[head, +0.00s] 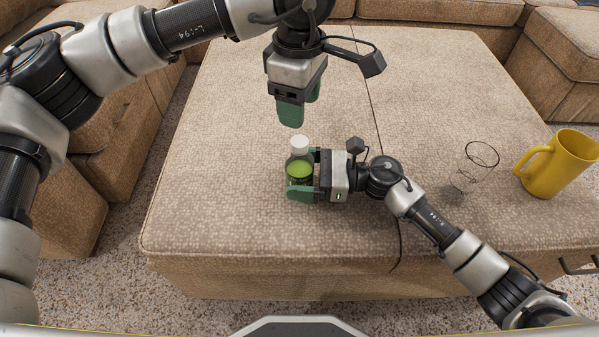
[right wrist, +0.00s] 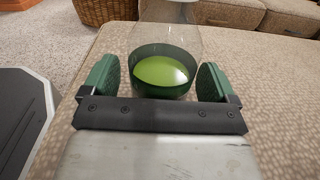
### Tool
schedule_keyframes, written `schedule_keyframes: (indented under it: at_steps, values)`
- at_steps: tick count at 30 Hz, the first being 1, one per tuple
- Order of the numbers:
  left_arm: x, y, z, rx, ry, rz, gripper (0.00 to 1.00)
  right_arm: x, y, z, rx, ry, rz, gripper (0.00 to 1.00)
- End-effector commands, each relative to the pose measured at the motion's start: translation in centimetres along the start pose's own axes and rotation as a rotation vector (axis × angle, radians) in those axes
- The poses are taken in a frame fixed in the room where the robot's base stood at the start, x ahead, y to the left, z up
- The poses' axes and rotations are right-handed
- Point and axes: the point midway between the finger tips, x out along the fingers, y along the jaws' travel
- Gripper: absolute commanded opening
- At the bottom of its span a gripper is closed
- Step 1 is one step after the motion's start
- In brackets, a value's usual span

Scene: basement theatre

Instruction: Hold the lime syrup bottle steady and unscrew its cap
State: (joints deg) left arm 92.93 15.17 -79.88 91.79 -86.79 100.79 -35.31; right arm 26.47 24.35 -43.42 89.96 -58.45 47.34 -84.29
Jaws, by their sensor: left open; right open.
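The lime syrup bottle (head: 299,166) stands upright on the tan ottoman (head: 220,215). It is clear, with green liquid low inside and a white cap (head: 300,142) in place. My right gripper (head: 304,176) reaches in from the right at body height, with one finger on each side of the bottle. In the right wrist view the bottle (right wrist: 164,74) stands between the green finger pads, with gaps on both sides. My left gripper (head: 298,106) is open, pointing down, just above the cap and apart from it. The bottle's label cannot be read.
A clear drinking glass (head: 481,154) and a yellow mug (head: 557,163) stand on the right part of the ottoman. The ottoman's left side is clear. Brown sofas surround it. A wicker basket (right wrist: 106,10) shows on the carpet in the right wrist view.

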Motion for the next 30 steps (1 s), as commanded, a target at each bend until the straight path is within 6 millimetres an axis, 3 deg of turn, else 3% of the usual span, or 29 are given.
schedule_keyframes:
  at_steps: [7, 24, 30]
  values:
    - [0.01, -0.01, 0.02, 0.000, 0.000, 0.000, 0.56, 0.11, -0.01, -0.01, -0.001, 0.001, 0.000, 0.88]
    - [0.01, -0.01, 0.02, 0.006, 0.000, 0.000, 0.56, 0.07, -0.01, -0.03, -0.001, 0.001, 0.000, 0.03]
    - [0.00, -0.01, 0.03, 0.178, -0.001, 0.000, 0.56, 0.06, 0.00, -0.03, -0.001, 0.001, 0.000, 0.00]
